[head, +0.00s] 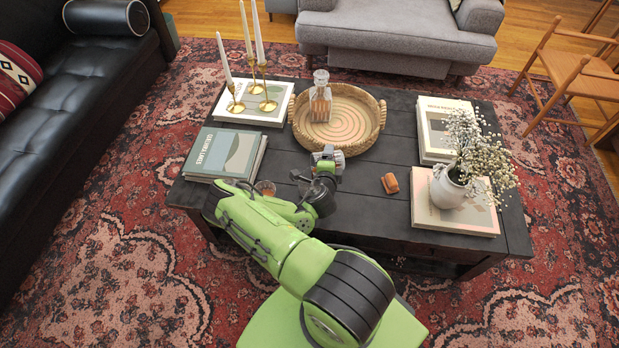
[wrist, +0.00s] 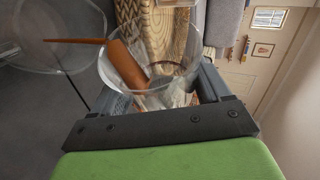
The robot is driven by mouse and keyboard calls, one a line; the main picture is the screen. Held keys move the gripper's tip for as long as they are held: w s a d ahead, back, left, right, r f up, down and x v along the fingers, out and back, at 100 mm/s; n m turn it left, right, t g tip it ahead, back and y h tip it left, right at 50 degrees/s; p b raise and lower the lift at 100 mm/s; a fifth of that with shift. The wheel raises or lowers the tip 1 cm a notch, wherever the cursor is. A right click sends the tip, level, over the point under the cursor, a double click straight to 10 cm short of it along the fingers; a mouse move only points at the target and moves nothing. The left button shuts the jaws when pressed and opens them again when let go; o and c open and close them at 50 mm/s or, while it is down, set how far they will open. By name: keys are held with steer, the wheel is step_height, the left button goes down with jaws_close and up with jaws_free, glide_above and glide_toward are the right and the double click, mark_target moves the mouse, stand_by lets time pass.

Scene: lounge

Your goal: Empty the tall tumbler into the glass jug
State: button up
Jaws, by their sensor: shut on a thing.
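My gripper (head: 328,160) is above the near part of the dark table, shut on the clear tall tumbler (wrist: 185,75). The wrist view is turned sideways. In it the tumbler is tipped, with brown liquid (wrist: 127,68) inside, and a thin brown stream runs from its rim to the left. The stream ends within the outline of the clear glass jug (wrist: 28,58), which is apart from the tumbler. In the head view my arm hides most of this; a glass rim (head: 265,187) shows left of the arm, and I cannot tell which vessel it is.
On the table (head: 385,140) a woven tray (head: 365,137) holds a stoppered decanter (head: 320,97). Brass candlesticks (head: 262,88), books (head: 225,153) and a flower vase (head: 449,188) stand around. A small brown object (head: 390,183) lies right of my gripper, with bare tabletop nearby.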

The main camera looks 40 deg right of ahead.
stand_by(0.7)
steer(key=shift+s+d+r+m+y+p, duration=0.1)
steer(key=shift+d+r+m+y+p, duration=0.2)
steer(key=shift+r+p, duration=0.25)
steer(key=f+b, duration=0.1)
steer(key=b, duration=0.1)
steer(key=f, duration=0.1)
steer(key=shift+s+d+f+m+y+b, duration=0.25)
steer(key=shift+f+m+y+b, duration=0.05)
steer(key=shift+m+y+b, duration=0.1)
steer(key=shift+w+t, duration=0.1)
steer(key=shift+t, duration=0.2)
